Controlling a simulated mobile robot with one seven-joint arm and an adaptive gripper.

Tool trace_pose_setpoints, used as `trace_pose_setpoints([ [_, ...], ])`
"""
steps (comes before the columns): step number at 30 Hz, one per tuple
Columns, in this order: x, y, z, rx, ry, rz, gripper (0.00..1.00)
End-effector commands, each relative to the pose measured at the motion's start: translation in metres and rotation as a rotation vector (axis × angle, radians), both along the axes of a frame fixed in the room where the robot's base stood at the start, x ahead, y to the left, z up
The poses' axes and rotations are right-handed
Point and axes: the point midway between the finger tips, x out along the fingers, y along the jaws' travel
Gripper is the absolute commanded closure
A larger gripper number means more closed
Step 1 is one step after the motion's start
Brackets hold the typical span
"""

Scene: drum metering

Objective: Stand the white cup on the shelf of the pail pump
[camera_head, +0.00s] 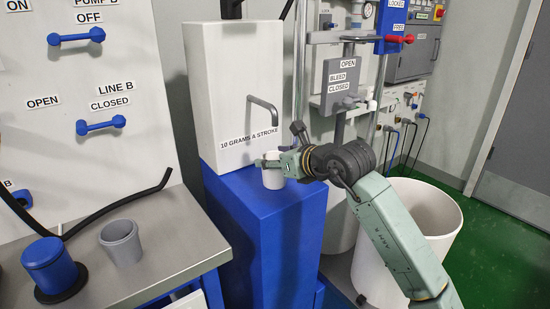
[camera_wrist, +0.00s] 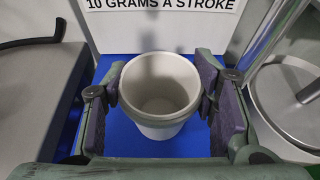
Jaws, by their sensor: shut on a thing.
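The white cup (camera_head: 272,179) is upright, in front of the white pump body (camera_head: 225,95) labelled "10 GRAMS A STROKE". My gripper (camera_head: 274,164) is shut on the cup. In the wrist view the empty cup (camera_wrist: 160,92) sits between the two fingers of my gripper (camera_wrist: 160,95), with its open mouth facing up. The blue shelf (camera_head: 245,205) of the pump lies below the cup, and it also shows blue around the cup in the wrist view (camera_wrist: 125,140). I cannot tell whether the cup's base touches it. The bent grey spout (camera_head: 264,105) is above the cup.
A steel bench (camera_head: 165,245) on the left holds a grey cup (camera_head: 122,243) and a blue lidded pot (camera_head: 50,265). A black hose (camera_head: 120,205) lies across it. A large white drum (camera_head: 425,215) stands at the right. A valve panel (camera_head: 345,85) rises behind my arm.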

Motion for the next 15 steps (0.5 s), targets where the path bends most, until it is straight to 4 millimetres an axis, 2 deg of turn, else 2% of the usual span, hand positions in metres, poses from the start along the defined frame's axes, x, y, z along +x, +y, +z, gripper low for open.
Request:
trace_pose_setpoints([
  [4,0.0001,-0.0002,-0.0039,0.000,0.000,0.000,0.76],
  [5,0.0001,-0.0002,-0.0027,0.000,0.000,0.000,0.46],
  [13,0.0001,-0.0002,-0.0020,0.000,0.001,0.000,0.28],
  [15,0.0001,-0.0002,-0.0020,0.001,0.001,0.000,0.28],
])
